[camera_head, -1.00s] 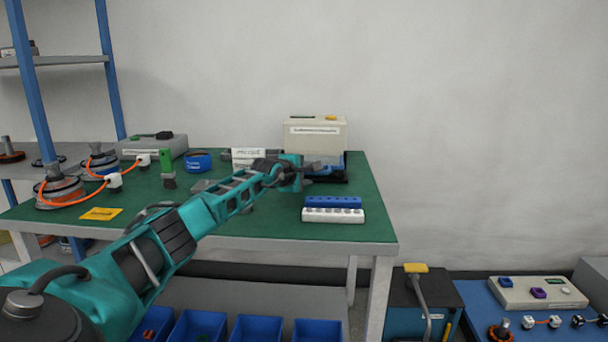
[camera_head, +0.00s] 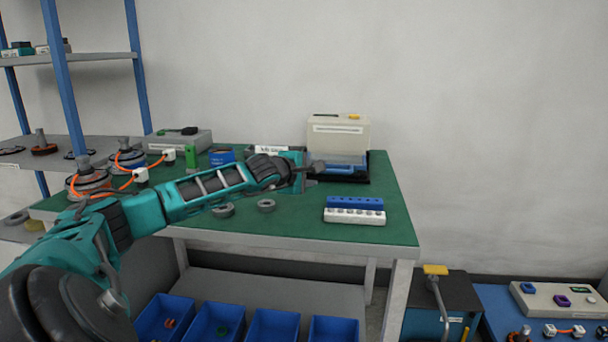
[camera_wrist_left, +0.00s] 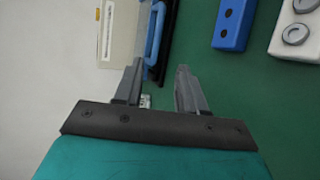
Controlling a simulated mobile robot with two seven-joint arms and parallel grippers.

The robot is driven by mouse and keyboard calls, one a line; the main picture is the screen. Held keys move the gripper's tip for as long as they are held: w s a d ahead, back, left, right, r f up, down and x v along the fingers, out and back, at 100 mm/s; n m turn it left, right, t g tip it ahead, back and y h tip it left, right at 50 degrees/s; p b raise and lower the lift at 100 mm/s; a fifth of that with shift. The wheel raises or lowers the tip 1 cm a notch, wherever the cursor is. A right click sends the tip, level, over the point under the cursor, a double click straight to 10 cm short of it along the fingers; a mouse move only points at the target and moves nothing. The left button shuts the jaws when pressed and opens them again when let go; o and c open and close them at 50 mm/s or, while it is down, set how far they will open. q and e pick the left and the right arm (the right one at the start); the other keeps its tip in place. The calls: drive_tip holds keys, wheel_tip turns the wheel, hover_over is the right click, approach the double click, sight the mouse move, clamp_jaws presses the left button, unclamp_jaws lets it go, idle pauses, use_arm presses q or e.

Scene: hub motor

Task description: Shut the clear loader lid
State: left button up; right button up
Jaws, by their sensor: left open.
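The loader is a cream box (camera_head: 339,136) with a label and a yellow mark on top. Its lower front is blue, on a black base (camera_head: 352,180) at the green table's back right. A blue handle-like bar (camera_wrist_left: 153,38) shows beside the cream body (camera_wrist_left: 118,32) in the left wrist view. My right gripper is not in view.
Motors with orange cables (camera_head: 90,180) stand left.

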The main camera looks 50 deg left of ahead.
use_arm(q)
drive_tip(key=shift+s+d+r, duration=0.1)
drive_tip(key=shift+s, duration=0.7)
drive_tip(key=shift+s+d+r+b, duration=0.25)
drive_tip(key=shift+s+b, duration=0.15)
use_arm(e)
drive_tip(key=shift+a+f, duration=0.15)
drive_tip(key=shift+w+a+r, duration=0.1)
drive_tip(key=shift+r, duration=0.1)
use_arm(q)
drive_tip(key=shift+s, duration=0.1)
